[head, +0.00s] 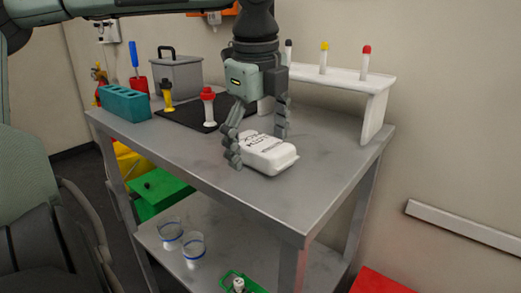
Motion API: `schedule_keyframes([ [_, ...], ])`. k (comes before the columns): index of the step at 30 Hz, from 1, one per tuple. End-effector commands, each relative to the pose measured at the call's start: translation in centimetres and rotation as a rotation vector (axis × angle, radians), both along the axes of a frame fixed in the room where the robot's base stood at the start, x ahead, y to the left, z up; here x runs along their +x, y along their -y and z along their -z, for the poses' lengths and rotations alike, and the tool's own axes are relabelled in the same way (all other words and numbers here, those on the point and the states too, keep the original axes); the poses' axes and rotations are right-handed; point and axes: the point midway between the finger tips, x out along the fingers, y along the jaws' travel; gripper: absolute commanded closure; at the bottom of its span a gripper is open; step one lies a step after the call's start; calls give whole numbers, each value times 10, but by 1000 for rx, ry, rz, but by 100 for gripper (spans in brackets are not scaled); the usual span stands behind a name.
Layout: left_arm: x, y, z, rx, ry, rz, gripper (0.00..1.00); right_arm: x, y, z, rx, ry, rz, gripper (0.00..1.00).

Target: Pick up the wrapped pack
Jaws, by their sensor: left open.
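The wrapped pack (268,155) is a white, rounded block with dark print on top. It lies flat on the grey metal table, near the front edge. My left gripper (257,150) points down over the pack's back left end. Its fingers are open and spread, one at the pack's left side and one at its far right side. Whether the fingers touch the pack cannot be told. My right gripper is not in view.
A white rack (345,80) with capped tubes stands at the back right. A black mat (188,114), a teal block (124,101) and a grey box (178,76) are at the left. The table (305,205) is clear right of the pack. Cups (193,246) stand on the lower shelf.

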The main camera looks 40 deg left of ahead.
Motion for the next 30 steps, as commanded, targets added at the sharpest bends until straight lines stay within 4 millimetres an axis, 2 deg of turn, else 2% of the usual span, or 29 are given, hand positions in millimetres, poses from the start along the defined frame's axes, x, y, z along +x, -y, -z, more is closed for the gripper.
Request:
schedule_keyframes([
  [2, 0, 0, 0, 0, 0, 0, 12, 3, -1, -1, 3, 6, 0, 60],
  [15, 0, 0, -1, 0, 0, 0, 67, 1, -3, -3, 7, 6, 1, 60],
  [24, 0, 0, -3, 1, 1, -1, 68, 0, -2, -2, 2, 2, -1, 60],
  [30, 1, 0, -21, 3, 4, -1, 68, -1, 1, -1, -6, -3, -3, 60],
])
